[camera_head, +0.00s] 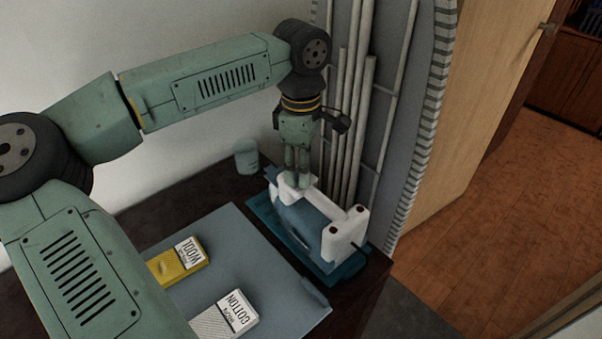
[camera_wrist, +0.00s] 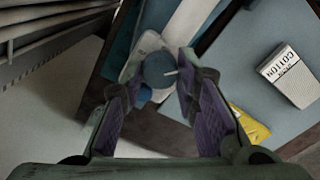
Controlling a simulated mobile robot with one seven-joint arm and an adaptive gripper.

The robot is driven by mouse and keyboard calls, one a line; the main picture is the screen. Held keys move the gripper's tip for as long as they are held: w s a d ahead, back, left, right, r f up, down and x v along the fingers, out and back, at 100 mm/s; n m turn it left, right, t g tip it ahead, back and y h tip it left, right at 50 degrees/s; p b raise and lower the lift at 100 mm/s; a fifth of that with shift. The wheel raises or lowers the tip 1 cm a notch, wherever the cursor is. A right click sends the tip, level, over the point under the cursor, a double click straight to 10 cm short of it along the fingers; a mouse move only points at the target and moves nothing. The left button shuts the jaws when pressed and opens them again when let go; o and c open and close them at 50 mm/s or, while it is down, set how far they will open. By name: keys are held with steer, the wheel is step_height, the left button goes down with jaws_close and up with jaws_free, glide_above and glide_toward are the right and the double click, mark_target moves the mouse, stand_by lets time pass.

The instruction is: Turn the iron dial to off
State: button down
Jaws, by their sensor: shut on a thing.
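The iron (camera_head: 345,232) is white and blue-grey and sits on a teal base (camera_head: 352,268) at the counter's right corner. My gripper (camera_head: 298,184) points down at the iron's far left end. In the wrist view the iron dial (camera_wrist: 160,68) is a round blue-grey knob with a short pale pointer mark at its right side. My gripper's purple-padded fingers (camera_wrist: 160,82) are on both sides of the dial, shut on it. The dial is hidden behind the fingers in the head view. I cannot read any setting marks around it.
A yellow WOOL box (camera_head: 177,262) and a white COTTON box (camera_head: 224,316) lie on a blue-grey mat (camera_head: 225,230). A small grey-green cup (camera_head: 246,157) stands behind the iron by the wall. Pale upright rods (camera_head: 352,120) rise close behind my gripper.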

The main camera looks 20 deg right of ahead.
steer(key=shift+n+b, duration=0.65)
steer(key=shift+n, duration=0.55)
steer(key=c, duration=1.2)
jaws_free()
step_height(320, 180, up, 12)
steer(key=shift+r, duration=0.1)
